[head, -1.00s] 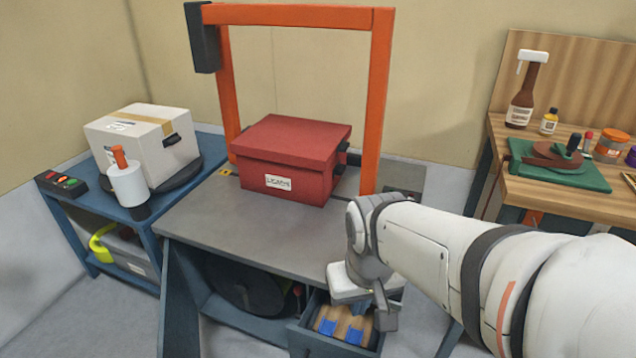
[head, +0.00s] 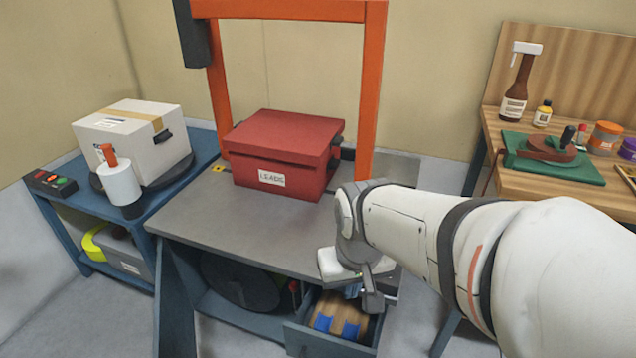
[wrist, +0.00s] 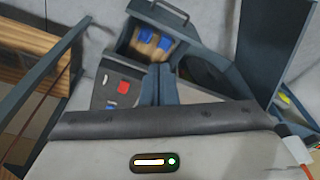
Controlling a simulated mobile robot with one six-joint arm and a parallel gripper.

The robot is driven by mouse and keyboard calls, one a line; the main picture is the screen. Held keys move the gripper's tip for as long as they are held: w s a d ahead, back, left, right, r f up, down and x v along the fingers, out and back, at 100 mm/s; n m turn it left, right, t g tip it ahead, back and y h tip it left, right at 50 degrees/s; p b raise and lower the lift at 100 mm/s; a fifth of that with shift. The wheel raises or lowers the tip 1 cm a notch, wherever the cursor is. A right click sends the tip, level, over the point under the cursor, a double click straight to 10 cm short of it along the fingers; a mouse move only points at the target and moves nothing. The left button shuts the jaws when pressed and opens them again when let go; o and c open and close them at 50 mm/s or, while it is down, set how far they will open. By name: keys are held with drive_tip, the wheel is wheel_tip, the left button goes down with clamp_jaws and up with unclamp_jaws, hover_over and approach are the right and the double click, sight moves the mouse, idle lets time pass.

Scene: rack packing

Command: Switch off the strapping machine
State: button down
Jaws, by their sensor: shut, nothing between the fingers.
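The strapping machine has a grey top (head: 215,225) and an orange arch (head: 369,95). A red lidded box (head: 285,150) sits under the arch. In the head view my gripper (head: 352,290) is at the machine's front right corner, above the drawer; my wrist hides the panel there. I cannot tell whether the fingers touch anything.
A blue side table (head: 185,195) at left carries a white carton (head: 135,145), a white dispenser (head: 122,182) and a button box (head: 50,182). A wooden bench (head: 490,130) with bottles stands at right.

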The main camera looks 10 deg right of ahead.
drive_tip(key=w+d+f+m+t+h+p, duration=0.1)
drive_tip(key=w+d+f+m+h+p, duration=0.1)
drive_tip(key=w+d+m+p, duration=0.4)
drive_tip(key=w+d, duration=0.4)
drive_tip(key=w, duration=0.4)
drive_tip(key=shift+w+d+t, duration=0.3)
drive_tip(key=shift+w+d, duration=0.05)
drive_tip(key=shift+d, duration=0.05)
drive_tip(key=shift+f, duration=0.1)
drive_tip(key=b+x, duration=0.1)
drive_tip(key=x, duration=0.3)
drive_tip(key=b+x, duration=0.1)
drive_tip(key=x, duration=0.3)
drive_tip(key=b+x, duration=0.1)
drive_tip(key=x, duration=0.3)
drive_tip(key=shift+s+a+f+b, duration=0.15)
drive_tip(key=shift+s+f+b, duration=0.1)
drive_tip(key=shift+f+b, duration=0.15)
drive_tip(key=shift+w+f, duration=0.1)
drive_tip(key=shift+f, duration=0.5)
